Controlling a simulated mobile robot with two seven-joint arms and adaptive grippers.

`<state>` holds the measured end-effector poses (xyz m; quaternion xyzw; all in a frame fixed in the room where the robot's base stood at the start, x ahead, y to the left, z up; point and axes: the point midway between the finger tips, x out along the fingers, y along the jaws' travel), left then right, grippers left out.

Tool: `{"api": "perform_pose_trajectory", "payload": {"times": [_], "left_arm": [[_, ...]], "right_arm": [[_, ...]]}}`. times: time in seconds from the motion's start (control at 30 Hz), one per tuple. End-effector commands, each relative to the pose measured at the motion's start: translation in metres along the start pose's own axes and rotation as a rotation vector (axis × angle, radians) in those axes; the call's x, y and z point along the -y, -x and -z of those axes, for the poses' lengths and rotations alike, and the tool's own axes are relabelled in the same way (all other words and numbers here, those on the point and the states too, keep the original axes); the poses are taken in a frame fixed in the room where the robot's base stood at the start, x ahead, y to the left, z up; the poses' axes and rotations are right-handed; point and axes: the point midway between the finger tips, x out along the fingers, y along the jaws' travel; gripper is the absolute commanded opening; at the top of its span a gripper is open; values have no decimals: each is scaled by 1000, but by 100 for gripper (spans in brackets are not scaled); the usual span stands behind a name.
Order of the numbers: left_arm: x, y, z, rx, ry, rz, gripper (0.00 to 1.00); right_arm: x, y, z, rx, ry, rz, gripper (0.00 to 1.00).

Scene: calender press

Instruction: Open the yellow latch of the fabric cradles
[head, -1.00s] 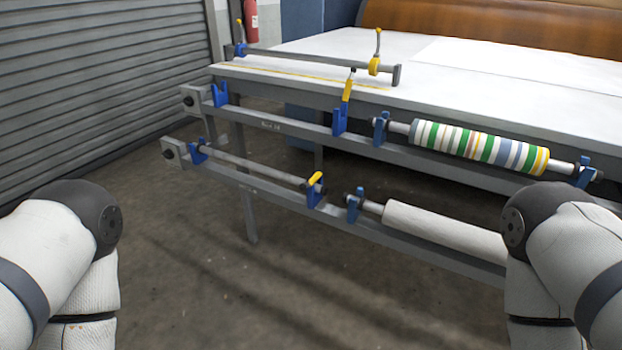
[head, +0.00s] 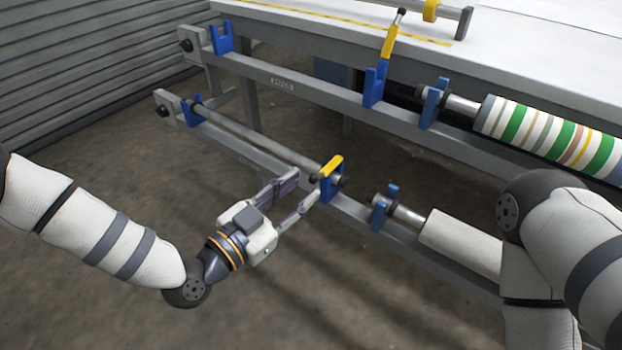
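The lower rail carries blue cradles (head: 330,188) that hold a thin grey bar (head: 260,139). A yellow latch (head: 332,164) lies folded down over the right one of these cradles. My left gripper (head: 307,185) is open, its two fingers apart, just to the front left of this latch. I cannot tell whether a fingertip touches the cradle. On the upper rail, another yellow latch (head: 390,43) stands upright on its blue cradle (head: 375,87), and no bar lies there. My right gripper is out of view; only my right arm shows.
A white roll (head: 462,242) on the lower rail and a striped roll (head: 550,137) on the upper rail lie to the right. The white table (head: 330,22) stands behind. A grey shutter (head: 90,60) is at left. The floor in front is clear.

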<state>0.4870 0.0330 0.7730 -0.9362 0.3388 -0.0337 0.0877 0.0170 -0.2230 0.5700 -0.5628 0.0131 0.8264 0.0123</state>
Motion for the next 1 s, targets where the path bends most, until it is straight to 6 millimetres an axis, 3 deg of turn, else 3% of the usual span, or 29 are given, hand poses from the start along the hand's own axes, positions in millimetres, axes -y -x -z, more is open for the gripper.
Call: {"api": "perform_pose_trajectory", "payload": {"times": [0.2,0.5,0.67,1.0], "left_arm": [[-1,-33,-2,3,2,-2,31],[0,-38,-1,3,3,-1,31],[-1,-37,-1,3,3,-1,0],[4,-41,0,17,2,-2,0]], "right_arm": [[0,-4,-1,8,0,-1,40],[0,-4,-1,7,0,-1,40],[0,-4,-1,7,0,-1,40],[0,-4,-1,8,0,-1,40]]}}
